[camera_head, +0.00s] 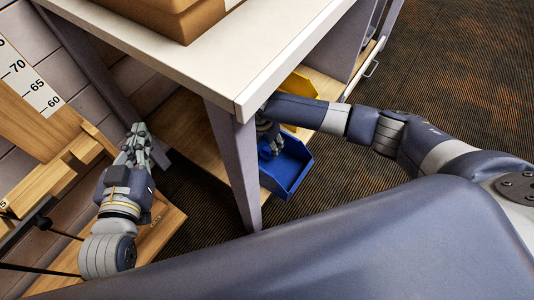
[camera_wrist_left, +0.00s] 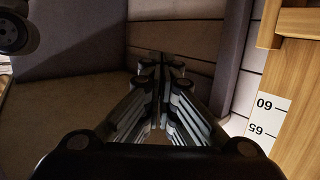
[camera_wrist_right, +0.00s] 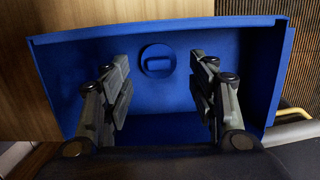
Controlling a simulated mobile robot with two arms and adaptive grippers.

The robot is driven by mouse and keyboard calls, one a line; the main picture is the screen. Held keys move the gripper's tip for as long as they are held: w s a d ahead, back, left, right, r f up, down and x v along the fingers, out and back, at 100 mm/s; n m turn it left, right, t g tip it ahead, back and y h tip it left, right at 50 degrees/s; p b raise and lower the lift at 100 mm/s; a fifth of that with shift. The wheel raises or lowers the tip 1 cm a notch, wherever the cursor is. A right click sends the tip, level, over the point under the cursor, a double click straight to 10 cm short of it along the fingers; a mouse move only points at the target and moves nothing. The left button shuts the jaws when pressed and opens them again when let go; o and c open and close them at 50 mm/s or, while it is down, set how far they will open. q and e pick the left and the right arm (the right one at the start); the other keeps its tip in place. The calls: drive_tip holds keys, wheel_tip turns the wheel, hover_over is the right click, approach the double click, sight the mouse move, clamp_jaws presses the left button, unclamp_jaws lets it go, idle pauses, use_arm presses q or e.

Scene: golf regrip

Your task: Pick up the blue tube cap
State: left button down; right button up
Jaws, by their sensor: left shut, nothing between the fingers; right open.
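The blue tube cap (camera_wrist_right: 158,61) shows in the right wrist view as a round blue disc with a raised tab, inside a blue bin (camera_wrist_right: 240,34) of nearly the same colour. My right gripper (camera_wrist_right: 165,82) is open, with its fingers reaching into the bin on either side of the cap. The fingers look apart from the cap. In the head view my right gripper (camera_head: 270,140) is at the blue bin (camera_head: 290,172), and I cannot make out the cap there. My left gripper (camera_head: 136,132) is shut and empty, left of the table leg; its closed fingers show in the left wrist view (camera_wrist_left: 160,62).
The white tabletop (camera_head: 205,70) overhangs the lower wooden shelf (camera_head: 190,125) holding the bin. A yellow bin (camera_head: 290,95) stands behind the blue one. A grey table leg (camera_head: 235,170) stands between my arms. A wooden measuring stand (camera_head: 45,175) is at the left.

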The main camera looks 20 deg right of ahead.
sight(267, 150)
drive_tip(key=shift+f, duration=0.25)
wheel_tip(267, 150, down, 2)
drive_tip(key=shift+w+f+b, duration=0.1)
drive_tip(key=shift+b, duration=0.7)
wheel_tip(267, 150, down, 2)
drive_tip(key=shift+w+d+f+b, duration=0.15)
drive_tip(key=shift+f+b, duration=0.05)
drive_tip(key=shift+b, duration=0.45)
drive_tip(key=shift+f, duration=0.1)
use_arm(q)
wheel_tip(267, 150, up, 14)
drive_tip(key=s+d+t+h, duration=0.1)
drive_tip(key=t+h, duration=0.1)
drive_tip(key=t, duration=0.5)
drive_tip(key=shift+s+d+f+t+h, duration=0.2)
drive_tip(key=shift+s+f+t+h, duration=0.1)
drive_tip(key=shift+s+t, duration=0.1)
use_arm(e)
drive_tip(key=c, duration=0.6)
